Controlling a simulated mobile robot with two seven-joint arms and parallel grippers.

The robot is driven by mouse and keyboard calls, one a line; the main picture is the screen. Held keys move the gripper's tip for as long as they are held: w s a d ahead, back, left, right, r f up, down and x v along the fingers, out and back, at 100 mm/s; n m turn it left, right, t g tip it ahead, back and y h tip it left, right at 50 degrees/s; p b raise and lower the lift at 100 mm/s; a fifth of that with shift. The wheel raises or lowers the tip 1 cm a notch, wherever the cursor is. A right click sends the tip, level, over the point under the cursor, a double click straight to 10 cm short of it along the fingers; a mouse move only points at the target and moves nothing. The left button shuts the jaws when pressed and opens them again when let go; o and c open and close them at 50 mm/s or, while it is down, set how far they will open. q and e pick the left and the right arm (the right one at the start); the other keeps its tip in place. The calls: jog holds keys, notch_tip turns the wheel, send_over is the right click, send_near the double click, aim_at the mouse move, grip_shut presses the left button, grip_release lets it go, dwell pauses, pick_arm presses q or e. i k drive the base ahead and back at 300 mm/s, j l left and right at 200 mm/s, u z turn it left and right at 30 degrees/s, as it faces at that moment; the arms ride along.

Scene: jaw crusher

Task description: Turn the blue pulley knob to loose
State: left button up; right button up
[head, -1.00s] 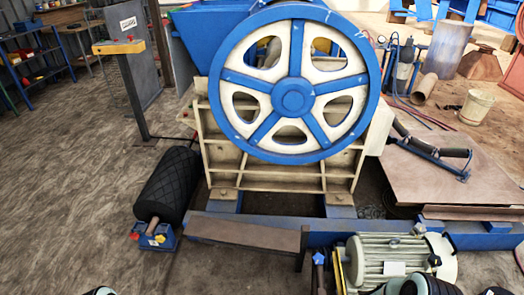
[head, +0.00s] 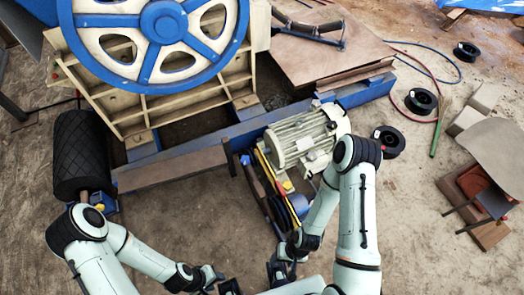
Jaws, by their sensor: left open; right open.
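A small blue knob (head: 245,160) stands at the left end of the electric motor, beside the yellow-edged belt guard (head: 268,172); I take it to be the pulley knob. Its setting is too small to read. The big blue and white flywheel (head: 163,22) is at the top left. My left gripper (head: 219,283) is at the bottom centre, open and empty, below and apart from the knob. My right gripper (head: 281,270) is open near the bottom, below the motor and apart from the knob; its fingers are partly hidden by my arm.
The pale motor (head: 307,137) sits beside the blue base frame (head: 355,92). A black roller (head: 82,155) lies at the left. Cable reels (head: 421,101), a stool-like seat (head: 492,148) and hoses lie at the right. Open floor lies between frame and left arm.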

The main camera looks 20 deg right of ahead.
aim_at(245, 159)
jog(key=z, duration=0.3)
jog(key=i+j+u, duration=0.2)
jog(key=i+j, duration=0.15)
jog(key=i+j+u, duration=0.2)
jog(key=i, duration=0.25)
